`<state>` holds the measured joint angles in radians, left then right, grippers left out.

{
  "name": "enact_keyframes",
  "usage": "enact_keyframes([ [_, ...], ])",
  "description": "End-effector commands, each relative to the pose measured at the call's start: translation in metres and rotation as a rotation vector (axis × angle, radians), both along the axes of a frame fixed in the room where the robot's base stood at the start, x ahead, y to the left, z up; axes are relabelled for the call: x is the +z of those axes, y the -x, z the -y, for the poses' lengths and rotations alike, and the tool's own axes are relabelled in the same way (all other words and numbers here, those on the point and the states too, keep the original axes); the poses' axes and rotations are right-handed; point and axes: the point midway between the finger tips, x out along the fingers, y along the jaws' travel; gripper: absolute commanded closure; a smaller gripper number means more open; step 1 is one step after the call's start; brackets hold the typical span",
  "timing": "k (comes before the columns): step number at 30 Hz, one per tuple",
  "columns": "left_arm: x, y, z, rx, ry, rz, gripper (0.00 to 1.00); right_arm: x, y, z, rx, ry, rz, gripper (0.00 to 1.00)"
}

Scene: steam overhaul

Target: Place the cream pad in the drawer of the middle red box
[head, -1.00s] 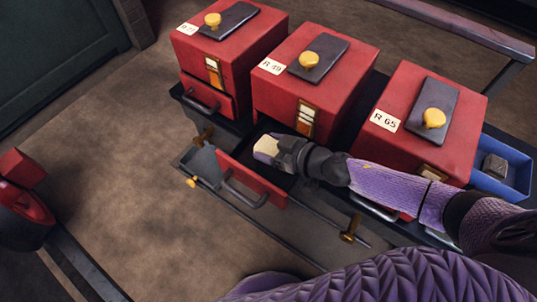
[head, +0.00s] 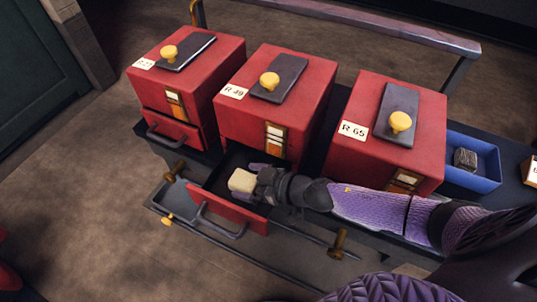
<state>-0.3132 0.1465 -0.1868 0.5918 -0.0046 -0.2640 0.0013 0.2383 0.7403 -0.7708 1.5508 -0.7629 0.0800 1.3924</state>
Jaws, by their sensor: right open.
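The middle red box (head: 262,118), labelled R 49, has its drawer (head: 233,212) pulled out toward the front. The cream pad (head: 243,181) is at the open drawer, over its dark inside. Whether it rests on the drawer floor is hard to tell. My right gripper (head: 257,180) reaches in from the right, low over the drawer, with its jaws open right at the pad. The gripper hides part of the drawer's inside. My left gripper is not in view.
Red boxes stand to the left (head: 190,95) and right (head: 385,155); the left one's drawer is slightly out. A blue tray (head: 480,182) holding a grey block (head: 466,159) is at the right. A rail (head: 360,17) runs behind. Brown floor lies at the left.

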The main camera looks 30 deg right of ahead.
Motion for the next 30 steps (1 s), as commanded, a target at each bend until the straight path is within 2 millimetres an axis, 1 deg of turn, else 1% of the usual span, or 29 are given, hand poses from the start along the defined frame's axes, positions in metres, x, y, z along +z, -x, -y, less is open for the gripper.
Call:
enact_keyframes([
  [1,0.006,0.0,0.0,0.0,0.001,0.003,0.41,0.007,0.009,0.007,0.0,0.003,-0.002,0.0],
  [6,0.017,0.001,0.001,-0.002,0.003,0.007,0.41,0.024,0.041,0.031,0.001,0.001,-0.003,0.0],
  [9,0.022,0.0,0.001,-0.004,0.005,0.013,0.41,0.032,0.056,0.043,0.002,0.002,-0.002,0.0],
  [12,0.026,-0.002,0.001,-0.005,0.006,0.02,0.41,0.037,0.066,0.051,0.001,0.0,-0.001,0.0],
  [18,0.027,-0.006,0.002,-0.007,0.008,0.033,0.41,0.041,0.075,0.058,0.002,0.002,0.001,0.0],
  [30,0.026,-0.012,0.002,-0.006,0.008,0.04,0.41,0.04,0.075,0.059,0.002,0.002,0.001,0.0],
])
